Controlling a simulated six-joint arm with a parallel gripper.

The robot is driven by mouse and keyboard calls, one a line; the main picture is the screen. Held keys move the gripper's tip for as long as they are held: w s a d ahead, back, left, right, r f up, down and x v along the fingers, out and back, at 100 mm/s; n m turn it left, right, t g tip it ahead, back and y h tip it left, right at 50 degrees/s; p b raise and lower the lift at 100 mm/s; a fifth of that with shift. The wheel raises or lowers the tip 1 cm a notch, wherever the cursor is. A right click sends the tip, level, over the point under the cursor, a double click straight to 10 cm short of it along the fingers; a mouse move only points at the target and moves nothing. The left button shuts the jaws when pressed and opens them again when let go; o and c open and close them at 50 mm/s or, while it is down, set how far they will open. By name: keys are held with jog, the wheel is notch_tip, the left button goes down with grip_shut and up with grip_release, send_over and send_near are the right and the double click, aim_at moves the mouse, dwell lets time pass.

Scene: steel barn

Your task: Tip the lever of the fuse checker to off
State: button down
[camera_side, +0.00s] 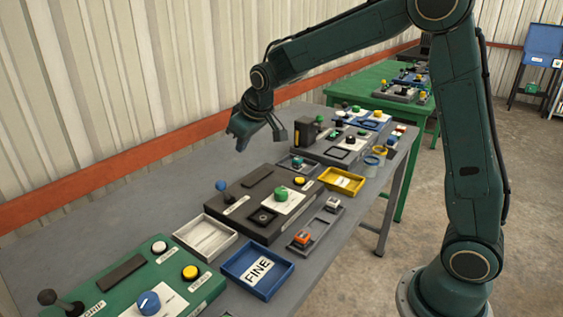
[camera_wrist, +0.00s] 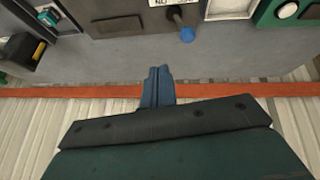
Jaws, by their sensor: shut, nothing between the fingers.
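A dark grey device (camera_side: 245,205) on the bench has a lever with a blue ball knob (camera_side: 221,186) at its back-left edge. The knob also shows in the wrist view (camera_wrist: 187,34), beside a partly cut-off white label (camera_wrist: 170,3). A green panel (camera_side: 135,275) at the front left has a lever with a black knob (camera_side: 47,297). I cannot read which device is the fuse checker. My gripper (camera_side: 239,143) is shut and empty, above the wall side of the bench. In the wrist view its closed fingers (camera_wrist: 157,78) point towards the grey device, apart from the blue knob.
A white tray (camera_side: 203,222), a blue tray marked FINE (camera_side: 229,267) and a yellow tray (camera_side: 341,172) stand around the grey device. A black box (camera_side: 304,132) stands farther back. The wall has an orange rail (camera_side: 120,157). The bench strip along the wall is bare.

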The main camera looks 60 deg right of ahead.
jog(key=v, duration=0.4)
jog(key=shift+a, duration=0.15)
jog(key=shift+s, duration=0.1)
jog(key=s+a+r+m+y, duration=0.1)
jog(key=s+a+r, duration=0.1)
jog(key=s, duration=2.9)
jog(key=shift+a, duration=0.2)
